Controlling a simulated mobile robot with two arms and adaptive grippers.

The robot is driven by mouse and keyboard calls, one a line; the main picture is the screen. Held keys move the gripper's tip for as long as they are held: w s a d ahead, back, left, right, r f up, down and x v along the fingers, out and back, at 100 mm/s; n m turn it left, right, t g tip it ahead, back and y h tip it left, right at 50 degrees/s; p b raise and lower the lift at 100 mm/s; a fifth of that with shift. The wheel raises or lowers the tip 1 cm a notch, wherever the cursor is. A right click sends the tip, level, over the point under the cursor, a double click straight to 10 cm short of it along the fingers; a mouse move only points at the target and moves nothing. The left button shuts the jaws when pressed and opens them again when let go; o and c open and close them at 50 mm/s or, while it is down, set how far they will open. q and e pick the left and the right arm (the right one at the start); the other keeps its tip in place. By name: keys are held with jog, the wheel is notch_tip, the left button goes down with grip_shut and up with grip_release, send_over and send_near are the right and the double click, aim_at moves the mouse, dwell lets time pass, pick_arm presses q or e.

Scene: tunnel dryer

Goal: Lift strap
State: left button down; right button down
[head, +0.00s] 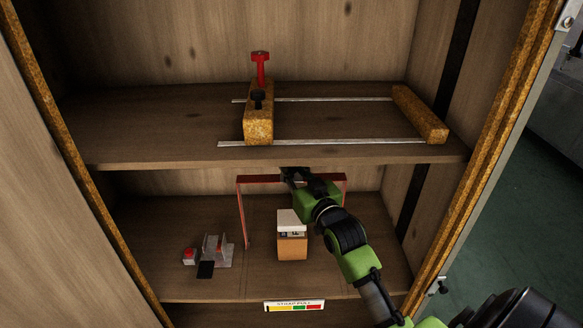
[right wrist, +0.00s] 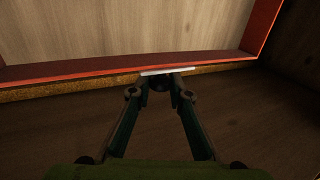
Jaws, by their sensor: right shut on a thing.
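A red strap (head: 262,179) stands as an upright arch on the lower shelf, with a flat top span and a thin left leg. My right gripper (head: 291,173) reaches in from the right and is shut at the middle of the top span, just under the upper shelf's front edge. In the right wrist view the fingertips (right wrist: 160,84) meet at the red strap (right wrist: 75,69), by a thin white strip (right wrist: 167,71). The exact contact is too dark to make out. My left gripper is not in view.
An orange-brown box (head: 292,247) with a white top stands by the arch. A small grey fixture (head: 217,250) and a red-buttoned block (head: 190,256) sit left. Above, the upper shelf (head: 180,125) holds a rail clamp (head: 258,125). A strap pull label (head: 294,305) marks the front edge.

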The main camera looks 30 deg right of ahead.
jog(key=c, duration=1.9)
grip_release()
jog(key=shift+s, duration=0.1)
jog(key=s, duration=0.4)
jog(key=s+a, duration=0.1)
jog(key=s, duration=0.3)
jog(key=s+a, duration=0.1)
jog(key=s, duration=0.2)
jog(key=shift+s, duration=0.4)
